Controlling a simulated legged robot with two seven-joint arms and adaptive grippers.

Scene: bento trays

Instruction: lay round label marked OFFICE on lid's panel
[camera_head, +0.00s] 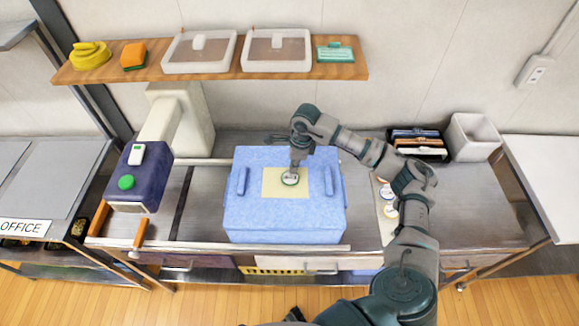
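A large light-blue box with a lid (240,212) stands in the middle of the bench. A pale yellow square panel (272,187) is set on its lid between two blue handles. A round white label with a dark rim (290,180) is over the panel, at the fingertips of my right gripper (294,168). Its print is too small to read. The gripper points down at it; whether the fingers grip it, or whether it touches the panel, I cannot tell. More round labels (388,192) lie on a pale mat to the right, partly behind my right arm. My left gripper is out of view.
A dark blue device with a green button (126,183) stands at the left. A sign reading OFFICE (22,227) is on the far-left shelf. A white bin (473,137) and a dark file holder (418,145) stand at the back right. A wooden shelf (225,67) holds clear containers above.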

